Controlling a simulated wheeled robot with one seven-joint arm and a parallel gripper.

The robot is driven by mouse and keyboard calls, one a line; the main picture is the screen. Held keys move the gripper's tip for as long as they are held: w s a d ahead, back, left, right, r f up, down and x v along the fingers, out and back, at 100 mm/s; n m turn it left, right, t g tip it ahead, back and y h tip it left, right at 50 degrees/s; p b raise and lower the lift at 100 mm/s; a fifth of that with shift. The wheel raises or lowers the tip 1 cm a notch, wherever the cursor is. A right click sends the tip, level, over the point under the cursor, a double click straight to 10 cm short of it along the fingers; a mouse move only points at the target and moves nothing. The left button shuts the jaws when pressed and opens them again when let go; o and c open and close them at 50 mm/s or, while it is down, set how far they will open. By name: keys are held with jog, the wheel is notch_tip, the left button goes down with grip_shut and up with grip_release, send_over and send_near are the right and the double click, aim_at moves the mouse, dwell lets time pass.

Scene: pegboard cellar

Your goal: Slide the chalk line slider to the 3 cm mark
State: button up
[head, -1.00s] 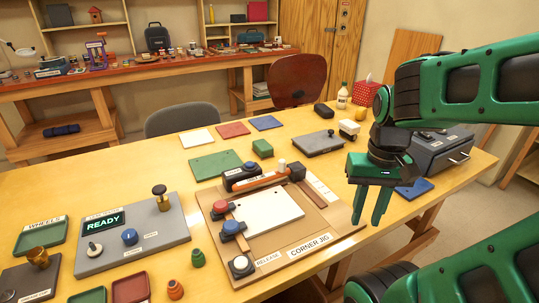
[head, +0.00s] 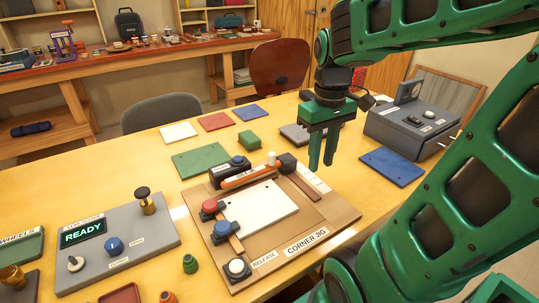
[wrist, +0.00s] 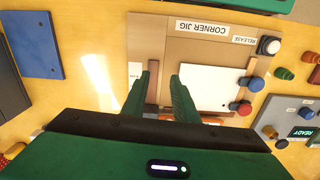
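The corner jig (head: 247,256) is a tan board lying on the table, with a white plate (head: 262,214) on it. An orange bar (head: 240,180) with a pale upright peg (head: 271,158) runs along its back edge. A brown strip with a dark block (head: 286,163) at its back end lies at the right, beside a white label strip. No part reads clearly as the chalk line slider, and no 3 cm mark is legible. My gripper (head: 321,168) is open and empty, fingers down, above the jig's right side. The wrist view shows its fingers (wrist: 158,78) apart, over the brown strip's area.
A grey box (head: 395,130) and a blue plate (head: 391,167) lie to the right. A panel reading READY (head: 140,255) with knobs is at the left. Red (head: 205,229) and blue (head: 221,229) knobs stand on the jig's left. A green plate (head: 200,163) lies behind it.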

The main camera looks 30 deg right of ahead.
aim_at(272, 153)
jog(key=w+a+r+n, duration=0.1)
jog(key=w+n, duration=0.2)
jog(key=w, duration=0.2)
jog(key=w+a+r+n, duration=0.1)
jog(key=w+n, duration=0.2)
jog(key=w, duration=0.2)
jog(key=w+a+r+n, duration=0.1)
jog(key=w+n, duration=0.2)
jog(key=w, duration=0.3)
jog(key=shift+a+n, duration=0.3)
jog(key=shift+f, duration=0.25)
notch_tip(272, 153, down, 10)
jog(key=shift+f, duration=0.1)
jog(key=shift+c, duration=0.2)
grip_shut()
